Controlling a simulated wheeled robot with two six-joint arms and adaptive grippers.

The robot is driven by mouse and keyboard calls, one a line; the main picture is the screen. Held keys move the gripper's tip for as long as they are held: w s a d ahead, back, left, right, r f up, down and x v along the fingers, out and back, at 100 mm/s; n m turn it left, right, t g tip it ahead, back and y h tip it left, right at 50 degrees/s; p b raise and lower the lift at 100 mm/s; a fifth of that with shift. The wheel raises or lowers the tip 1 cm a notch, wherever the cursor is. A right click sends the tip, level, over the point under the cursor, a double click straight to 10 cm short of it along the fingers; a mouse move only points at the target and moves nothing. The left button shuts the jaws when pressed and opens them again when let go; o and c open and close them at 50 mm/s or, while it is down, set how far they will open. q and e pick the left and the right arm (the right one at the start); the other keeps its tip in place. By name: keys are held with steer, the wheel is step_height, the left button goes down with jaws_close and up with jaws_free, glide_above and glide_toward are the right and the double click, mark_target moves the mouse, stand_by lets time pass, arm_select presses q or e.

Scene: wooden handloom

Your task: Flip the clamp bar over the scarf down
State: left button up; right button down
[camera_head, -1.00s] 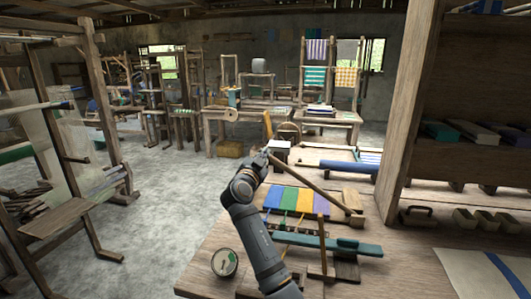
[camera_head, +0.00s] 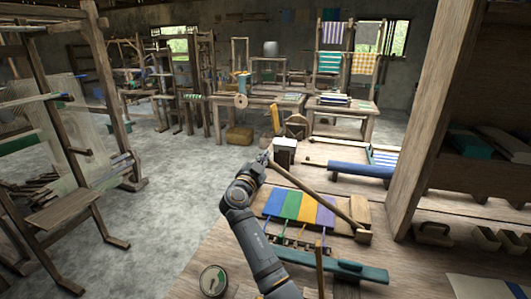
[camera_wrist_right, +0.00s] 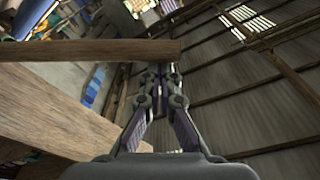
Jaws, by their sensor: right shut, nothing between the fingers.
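The scarf (camera_head: 299,208), striped blue, green, yellow and purple, lies on a wooden board on the bench. The clamp bar (camera_head: 315,193) is a long thin wooden bar raised at a slant over it, running from a block at the right up to my right gripper (camera_head: 264,158). In the right wrist view, a wooden bar (camera_wrist_right: 90,50) crosses just beyond the fingertips of my right gripper (camera_wrist_right: 160,72). The fingers are shut with nothing between them. Whether they touch the bar I cannot tell. My left gripper is not in view.
A teal bar (camera_head: 332,266) lies in front of the scarf, with a round dial (camera_head: 213,281) at the bench's left edge. A white box (camera_head: 285,151) and a blue roll (camera_head: 360,170) are behind. A tall wooden shelf (camera_head: 425,130) bounds the right.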

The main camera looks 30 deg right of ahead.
steer(key=f+n+b, duration=0.1)
steer(key=w+f+n+b, duration=0.1)
steer(key=f+b, duration=0.1)
steer(key=w+a+f+n+b, duration=0.1)
steer(key=shift+a+f+t+b, duration=0.1)
steer(key=shift+f+t+b, duration=0.2)
steer(key=shift+b, duration=0.1)
steer(key=shift+r, duration=0.1)
